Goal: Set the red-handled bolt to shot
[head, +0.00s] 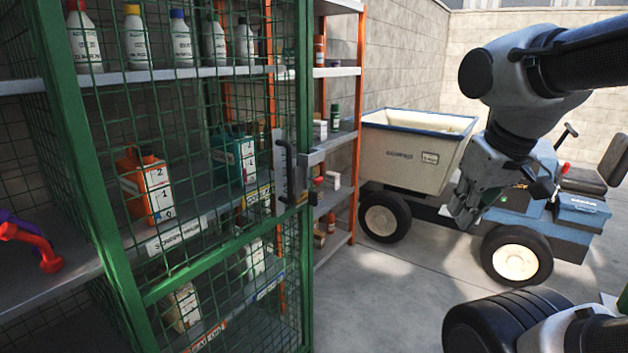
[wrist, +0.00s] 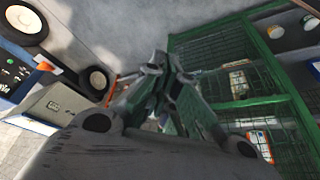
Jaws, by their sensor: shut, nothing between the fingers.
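The green mesh cage door (head: 210,255) stands at the left and looks shut. A grey metal bolt fitting (head: 281,170) is mounted upright on the door's right edge, with a bracket (head: 312,158) beside it. A small red knob (head: 319,181) shows just right of the fitting; I cannot tell whether it is the bolt's handle, nor how far the bolt is slid. My gripper (head: 462,212) hangs well to the right of the door, fingers together and empty. In the wrist view my fingers (wrist: 158,65) are closed, with the green cage (wrist: 215,52) to their right.
A blue cart with a cream tipping bin (head: 405,150) stands behind my gripper. An orange-framed shelf (head: 357,120) stands right of the cage. Bottles and an orange jug (head: 147,185) sit inside the cage. Concrete floor (head: 390,290) is open between cage and cart.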

